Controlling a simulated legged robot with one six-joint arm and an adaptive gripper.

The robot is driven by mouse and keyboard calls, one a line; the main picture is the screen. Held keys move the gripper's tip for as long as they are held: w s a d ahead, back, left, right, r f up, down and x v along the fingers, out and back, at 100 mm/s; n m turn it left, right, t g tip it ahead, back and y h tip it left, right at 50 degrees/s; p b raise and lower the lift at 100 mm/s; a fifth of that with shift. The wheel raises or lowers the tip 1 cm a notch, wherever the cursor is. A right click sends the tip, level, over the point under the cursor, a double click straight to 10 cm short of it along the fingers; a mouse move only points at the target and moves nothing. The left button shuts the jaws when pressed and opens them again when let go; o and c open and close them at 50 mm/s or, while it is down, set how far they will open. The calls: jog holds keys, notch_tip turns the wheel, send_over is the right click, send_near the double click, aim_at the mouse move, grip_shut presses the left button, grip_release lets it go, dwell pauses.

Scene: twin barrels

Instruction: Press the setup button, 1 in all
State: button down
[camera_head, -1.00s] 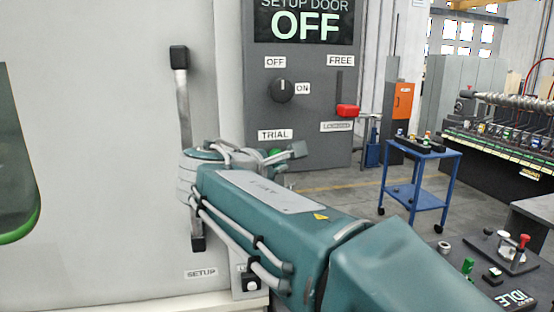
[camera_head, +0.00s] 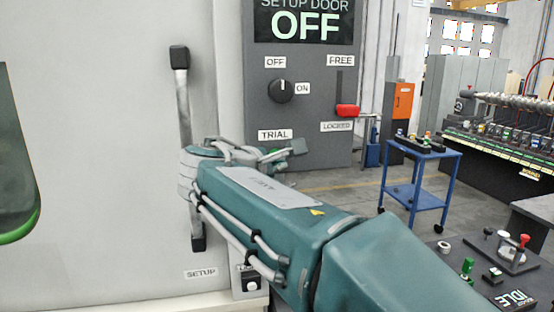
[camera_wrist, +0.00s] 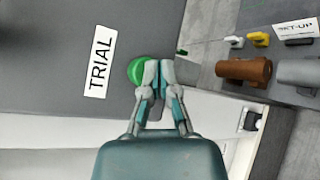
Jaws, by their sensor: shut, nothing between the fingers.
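My gripper (camera_wrist: 158,72) is shut and empty. In the wrist view its fingertips are in front of the right edge of a round green button (camera_wrist: 135,70) beside the TRIAL label (camera_wrist: 101,62); I cannot tell whether they touch it. In the head view the gripper (camera_head: 296,147) is just below the TRIAL label, with my arm hiding most of the button. A SETUP label (camera_head: 200,273) is on the pale machine front, left of a small box with a dark control (camera_head: 249,283). A dark control (camera_wrist: 250,120) also shows in the wrist view.
The grey panel (camera_head: 315,110) has a SETUP DOOR OFF display (camera_head: 305,22), a black knob (camera_head: 282,91) and a red lever (camera_head: 347,110). A vertical handle bar (camera_head: 183,110) stands left of my arm. A blue cart (camera_head: 415,193) is to the right.

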jog(key=shift+w+a, duration=0.1)
jog(key=shift+w, duration=0.5)
dwell(0.7)
jog(key=shift+s, duration=0.2)
jog(key=shift+s+d, duration=0.2)
jog(key=shift+s, duration=0.65)
jog(key=s, duration=0.2)
jog(key=s+d, duration=0.1)
jog(key=s, duration=0.2)
dwell(0.3)
jog(key=shift+f, duration=0.1)
dwell(0.3)
